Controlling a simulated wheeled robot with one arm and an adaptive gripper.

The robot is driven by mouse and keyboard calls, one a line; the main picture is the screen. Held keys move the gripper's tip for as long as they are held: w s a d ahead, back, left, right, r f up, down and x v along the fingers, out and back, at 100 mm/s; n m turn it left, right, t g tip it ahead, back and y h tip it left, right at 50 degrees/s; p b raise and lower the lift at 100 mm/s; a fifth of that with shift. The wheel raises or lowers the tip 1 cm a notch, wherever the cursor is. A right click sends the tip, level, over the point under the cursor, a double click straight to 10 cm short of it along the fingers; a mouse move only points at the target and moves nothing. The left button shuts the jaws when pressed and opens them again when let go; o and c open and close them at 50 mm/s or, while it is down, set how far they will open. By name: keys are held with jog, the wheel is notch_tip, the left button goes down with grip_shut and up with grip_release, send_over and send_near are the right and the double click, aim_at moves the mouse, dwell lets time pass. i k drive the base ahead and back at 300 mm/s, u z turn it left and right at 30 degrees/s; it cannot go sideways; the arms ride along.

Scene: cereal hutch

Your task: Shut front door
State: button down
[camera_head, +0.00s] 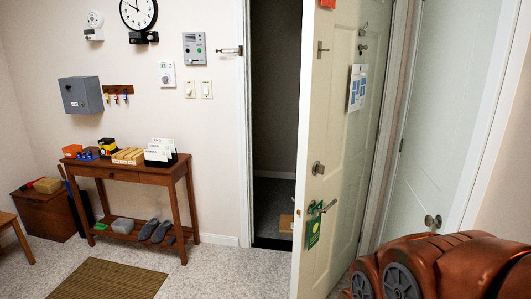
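The front door (345,130) is a cream panelled door that stands open, swung into the room. Its hinge side is at the right of the doorway and its free edge faces me, near the picture's middle. A lever handle (328,206) sits low on it with a green hanger (313,232). A round knob (318,168) is above it, and a paper sheet (357,88) hangs higher. The dark doorway (275,120) shows left of the door. My gripper is not visible; my copper-coloured arm fills the lower right corner.
A brown box (286,223) lies on the floor in the doorway. A wooden console table (130,172) with small items stands left against the wall. A brown mat (108,279) lies before it. A second, pale door (440,110) is shut at right. Carpet before the doorway is clear.

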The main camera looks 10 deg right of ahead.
aim_at(333, 138)
jog(key=u, duration=0.25)
jog(key=i, duration=1.1)
jog(key=z, duration=0.15)
